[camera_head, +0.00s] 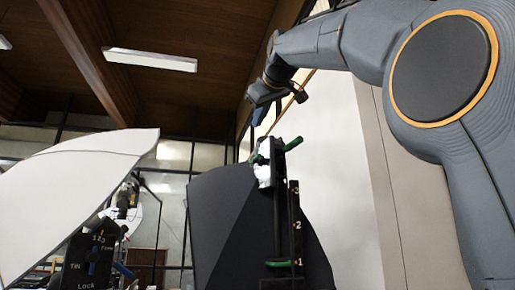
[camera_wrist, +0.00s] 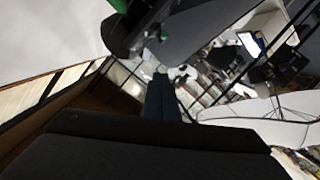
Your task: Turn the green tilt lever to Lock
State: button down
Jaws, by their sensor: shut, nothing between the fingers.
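A green lever handle (camera_head: 293,144) sticks out at the top of a dark upright stand in the middle of the head view. A second green handle (camera_head: 278,263) sits low on the stand beside the mark 1. I cannot tell which is the tilt lever. A black plate (camera_head: 88,262) at lower left carries small white words, one reading Lock. My gripper (camera_head: 262,113) is above the upper handle, apart from it. In the wrist view its dark fingers (camera_wrist: 160,98) are together and empty. A green piece (camera_wrist: 118,5) shows at the wrist view's top edge.
A black scale bar (camera_head: 296,225) with numbers runs up the stand. A large dark panel (camera_head: 222,225) stands behind it, and a big white curved panel (camera_head: 75,190) fills the left. A pale wall (camera_head: 335,150) is close behind my arm. Cables hang in the wrist view.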

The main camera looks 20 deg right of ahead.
jog(key=p, duration=0.5)
send_over(257, 159)
jog(key=s+a, duration=0.3)
jog(key=s, duration=0.1)
jog(key=f, duration=0.3)
jog(key=d+f, duration=0.2)
jog(key=shift+w+f, duration=0.2)
jog(key=shift+d, duration=0.1)
jog(key=shift+f+b, duration=0.2)
jog(key=shift+b, duration=0.9)
